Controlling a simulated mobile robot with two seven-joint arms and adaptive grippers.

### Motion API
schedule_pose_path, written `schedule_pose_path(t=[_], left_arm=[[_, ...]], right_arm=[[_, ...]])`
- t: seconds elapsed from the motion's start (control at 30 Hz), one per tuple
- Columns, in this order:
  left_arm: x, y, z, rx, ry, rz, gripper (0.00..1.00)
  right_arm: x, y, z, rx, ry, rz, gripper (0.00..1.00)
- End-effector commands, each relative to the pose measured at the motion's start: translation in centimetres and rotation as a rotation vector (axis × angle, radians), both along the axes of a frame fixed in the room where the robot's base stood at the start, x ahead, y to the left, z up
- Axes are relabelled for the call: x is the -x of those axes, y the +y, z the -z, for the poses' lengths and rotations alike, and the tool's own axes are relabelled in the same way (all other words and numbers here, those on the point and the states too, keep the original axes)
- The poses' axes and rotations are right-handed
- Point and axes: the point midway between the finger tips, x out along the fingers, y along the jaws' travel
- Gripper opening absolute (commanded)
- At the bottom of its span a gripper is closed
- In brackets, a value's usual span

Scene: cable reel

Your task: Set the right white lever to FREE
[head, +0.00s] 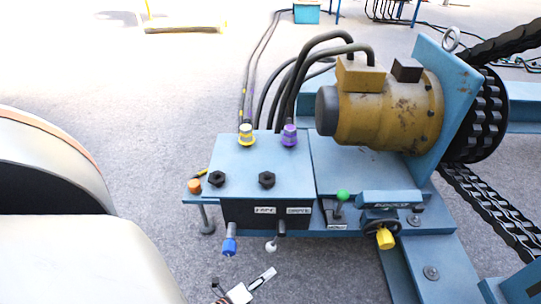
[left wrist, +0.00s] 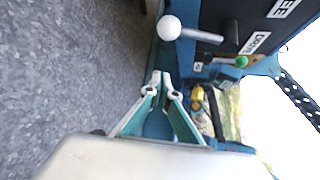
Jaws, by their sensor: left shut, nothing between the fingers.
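The right white lever (head: 271,246) has a round white knob on a dark stem and hangs from the black front panel of the blue box. Its stem is near the gap between two white labels; the left one seems to read FREE. In the left wrist view the white knob (left wrist: 169,28) is beyond the fingertips, slightly to the right. My left gripper (head: 270,271) is just below the knob in the head view. Its fingertips (left wrist: 161,76) are together, empty and apart from the knob. My right gripper is not in view.
A lever with a blue knob (head: 229,246) hangs left of the white one. A green-knobbed lever (head: 342,196) and a yellow-handled handwheel (head: 385,238) are to the right. A yellow motor (head: 390,110) stands behind. The grey floor left of the box is open.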

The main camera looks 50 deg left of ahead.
Motion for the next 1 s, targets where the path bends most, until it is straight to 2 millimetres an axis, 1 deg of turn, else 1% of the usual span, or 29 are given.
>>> schedule_pose_path(t=[0.03,0.3,0.47,0.5,0.53,0.7,0.83,1.0], left_arm=[[-0.8,0.1,0.5,0.000,0.003,0.000,0.00],[-5.2,0.4,2.0,0.001,0.007,0.001,0.00],[-7.3,0.7,2.5,0.001,0.008,0.001,0.00],[-7.0,1.5,1.9,-0.003,0.005,0.000,0.00],[-7.0,1.9,1.6,-0.003,0.002,0.001,0.00],[-6.5,3.4,0.9,0.000,0.000,0.002,0.00],[-6.1,3.9,0.8,0.002,0.001,0.001,0.00],[-6.0,4.1,0.8,0.002,0.002,0.001,0.00]], right_arm=[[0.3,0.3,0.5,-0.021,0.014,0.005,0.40],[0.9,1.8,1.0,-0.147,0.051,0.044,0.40],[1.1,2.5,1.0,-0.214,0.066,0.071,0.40],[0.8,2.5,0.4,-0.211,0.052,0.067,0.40],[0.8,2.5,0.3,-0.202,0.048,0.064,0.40],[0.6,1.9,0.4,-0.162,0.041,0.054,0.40],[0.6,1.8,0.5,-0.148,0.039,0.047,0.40],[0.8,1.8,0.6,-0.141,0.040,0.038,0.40]])
